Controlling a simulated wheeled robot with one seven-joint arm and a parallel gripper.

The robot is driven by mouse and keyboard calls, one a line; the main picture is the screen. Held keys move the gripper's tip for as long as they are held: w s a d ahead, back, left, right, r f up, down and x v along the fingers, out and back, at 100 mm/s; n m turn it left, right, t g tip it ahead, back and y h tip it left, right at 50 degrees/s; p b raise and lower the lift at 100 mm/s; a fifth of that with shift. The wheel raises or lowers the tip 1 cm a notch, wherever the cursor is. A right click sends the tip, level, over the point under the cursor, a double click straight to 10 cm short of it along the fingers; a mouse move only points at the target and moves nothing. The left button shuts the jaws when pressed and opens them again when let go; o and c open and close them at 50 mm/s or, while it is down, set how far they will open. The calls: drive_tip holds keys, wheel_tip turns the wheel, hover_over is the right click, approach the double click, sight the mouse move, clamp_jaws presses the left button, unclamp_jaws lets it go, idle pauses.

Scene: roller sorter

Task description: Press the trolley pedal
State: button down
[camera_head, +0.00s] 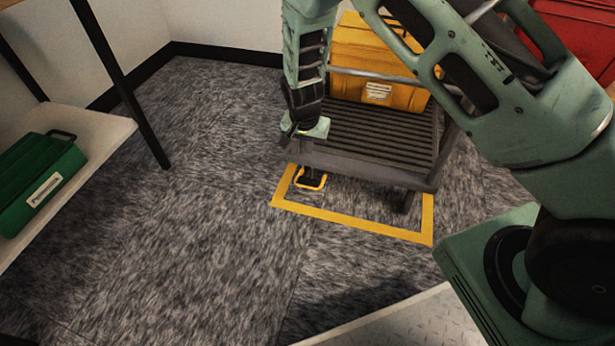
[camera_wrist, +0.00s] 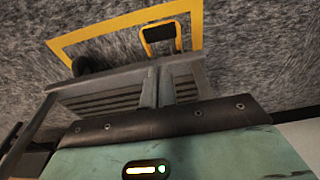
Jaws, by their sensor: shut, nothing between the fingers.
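The trolley (camera_head: 365,135) is dark grey with a slatted deck and stands inside a yellow floor outline. Its pedal (camera_head: 311,179) is a dark plate with a yellow rim, low at the left part of the front edge. The pedal also shows in the wrist view (camera_wrist: 162,38), beyond the deck edge. My gripper (camera_head: 309,140) points down over the deck's front left edge, above the pedal and apart from it. In the wrist view my gripper (camera_wrist: 158,88) is shut and empty. The exact fingertip height is hard to tell.
A yellow crate (camera_head: 378,60) with a label sits on the trolley. The yellow floor outline (camera_head: 355,219) surrounds its front. A shelf (camera_head: 95,135) with a green case (camera_head: 38,180) stands at the left. A red object (camera_head: 580,35) is at the back right. Carpet at centre left is clear.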

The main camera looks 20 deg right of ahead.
drive_tip(key=shift+f, duration=0.15)
drive_tip(key=b, duration=0.8)
approach(308, 183)
drive_tip(key=f, duration=0.1)
drive_tip(key=w+f, duration=0.1)
drive_tip(key=f, duration=0.1)
drive_tip(key=d+f, duration=0.1)
drive_tip(key=f, duration=0.1)
drive_tip(key=shift+w+f, duration=0.15)
drive_tip(key=shift+w, duration=0.05)
drive_tip(key=shift+s+f, duration=0.1)
drive_tip(key=shift+f, duration=0.2)
drive_tip(key=shift+s+f, duration=0.1)
drive_tip(key=shift+f, duration=0.15)
drive_tip(key=shift+s+a, duration=0.1)
